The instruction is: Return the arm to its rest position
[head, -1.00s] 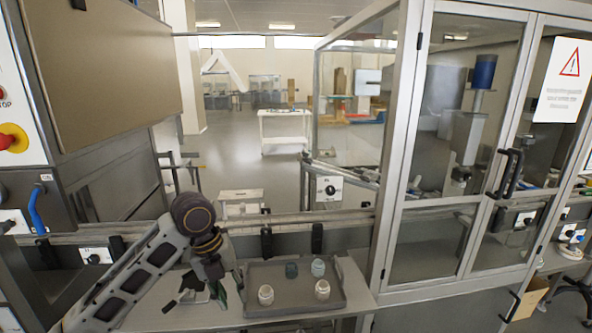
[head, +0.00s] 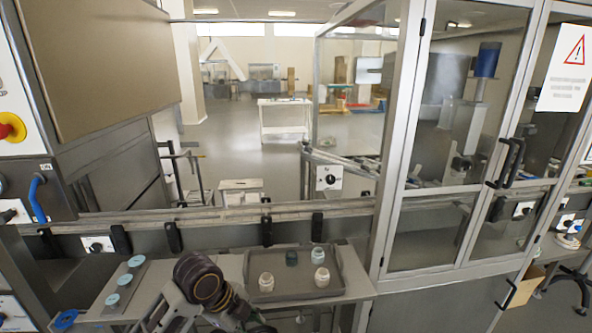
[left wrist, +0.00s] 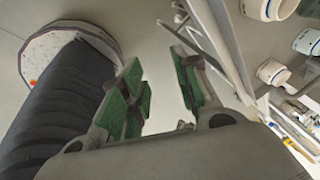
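My left arm (head: 199,280) comes in from the bottom left in the head view, folded low in front of the work table. Its gripper end is at the bottom edge there, and its fingers cannot be made out. In the left wrist view my left gripper (left wrist: 157,72) shows its two green-padded fingers apart, with nothing between them. My right arm and gripper are in neither view.
A grey tray (head: 338,290) with several small jars stands on the table, right of my arm. A strip with teal discs (head: 112,299) lies to the left. A conveyor rail (head: 200,222) runs behind; a glazed cabinet (head: 382,215) stands at right.

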